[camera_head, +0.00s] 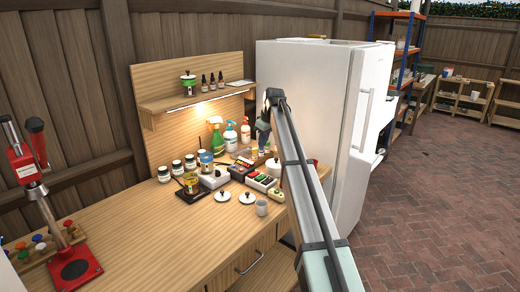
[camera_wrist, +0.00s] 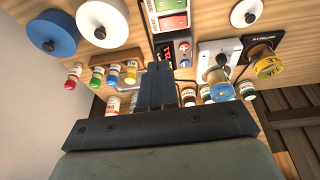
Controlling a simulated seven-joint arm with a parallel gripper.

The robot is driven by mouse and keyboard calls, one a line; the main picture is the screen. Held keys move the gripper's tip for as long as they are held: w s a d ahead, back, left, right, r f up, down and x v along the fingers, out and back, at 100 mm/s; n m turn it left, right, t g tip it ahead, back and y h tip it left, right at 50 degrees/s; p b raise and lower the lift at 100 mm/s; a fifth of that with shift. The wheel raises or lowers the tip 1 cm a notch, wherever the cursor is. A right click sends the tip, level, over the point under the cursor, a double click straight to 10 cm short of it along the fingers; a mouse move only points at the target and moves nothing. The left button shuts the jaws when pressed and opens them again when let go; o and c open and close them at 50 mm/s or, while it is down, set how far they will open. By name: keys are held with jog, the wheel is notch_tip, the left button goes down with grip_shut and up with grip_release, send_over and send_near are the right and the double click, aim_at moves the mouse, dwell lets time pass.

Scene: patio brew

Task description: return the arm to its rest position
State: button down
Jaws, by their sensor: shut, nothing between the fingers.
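My gripper (camera_head: 263,134) is at the far end of my raised arm, above the right part of the wooden workbench (camera_head: 130,235). It hangs in front of the white fridge's left side. In the wrist view my gripper (camera_wrist: 156,72) shows its two dark fingers together, shut, with nothing held. The fingers point over the crowded bench top. My arm hides part of the bench's right end in the head view.
Near the gripper are spray bottles (camera_head: 216,136), white lids (camera_head: 222,196), a grey cup (camera_head: 262,207) and several jars. A white fridge (camera_head: 310,120) stands to the right. A red press (camera_head: 25,165) stands at left.

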jog(key=shift+d+r, duration=0.15)
jog(key=shift+r, duration=0.15)
jog(key=shift+s+f, duration=0.1)
